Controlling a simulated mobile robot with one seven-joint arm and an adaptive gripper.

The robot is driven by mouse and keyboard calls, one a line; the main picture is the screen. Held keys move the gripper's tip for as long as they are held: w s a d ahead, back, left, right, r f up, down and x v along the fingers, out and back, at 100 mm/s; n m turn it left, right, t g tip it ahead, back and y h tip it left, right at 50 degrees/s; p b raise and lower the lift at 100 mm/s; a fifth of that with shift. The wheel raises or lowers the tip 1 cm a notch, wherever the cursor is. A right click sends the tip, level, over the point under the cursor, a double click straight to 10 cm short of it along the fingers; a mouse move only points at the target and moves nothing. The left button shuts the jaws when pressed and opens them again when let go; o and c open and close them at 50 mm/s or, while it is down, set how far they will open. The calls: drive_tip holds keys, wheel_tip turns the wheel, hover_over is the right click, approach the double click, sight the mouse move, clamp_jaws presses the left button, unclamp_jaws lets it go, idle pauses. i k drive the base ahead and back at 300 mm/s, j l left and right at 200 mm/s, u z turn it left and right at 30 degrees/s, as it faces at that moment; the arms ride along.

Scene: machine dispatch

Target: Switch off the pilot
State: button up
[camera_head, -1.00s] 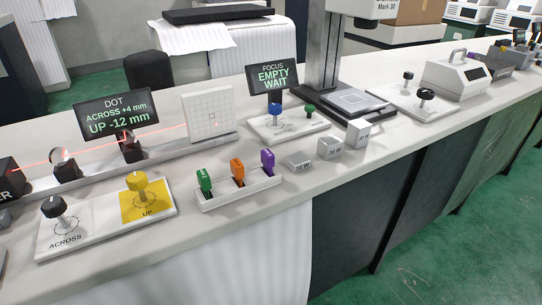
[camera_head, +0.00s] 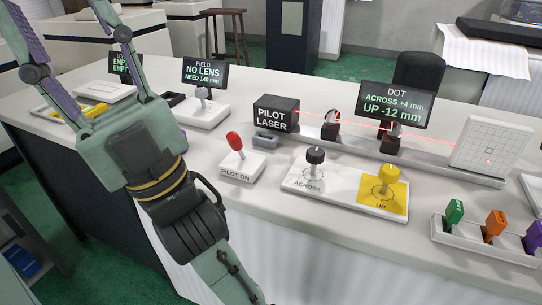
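The pilot switch is a white block (camera_head: 243,172) labelled "PILOT ON" with a red-knobbed lever (camera_head: 234,141), on the bench near the middle of the head view. The lever leans a little to the left. Behind it stands the dark "PILOT LASER" box (camera_head: 276,114). A red beam leaves the box to the right and makes a red dot on the white grid target (camera_head: 490,146). My gripper (camera_head: 58,12) is at the upper left, left of the switch and apart from it. Its fingers are spread wide with nothing seen between them; their tips reach the top edge of the picture.
To the right of the switch are the black "ACROSS" knob (camera_head: 316,156) and yellow "UP" knob (camera_head: 387,174). A small grey block (camera_head: 266,140) lies behind the switch. A "NO LENS" display (camera_head: 205,74) and a knobbed lever unit (camera_head: 203,110) stand behind left. Colored tabs sit in a rack (camera_head: 485,242).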

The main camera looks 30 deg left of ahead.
sight(234, 140)
drive_tip(key=u, duration=1)
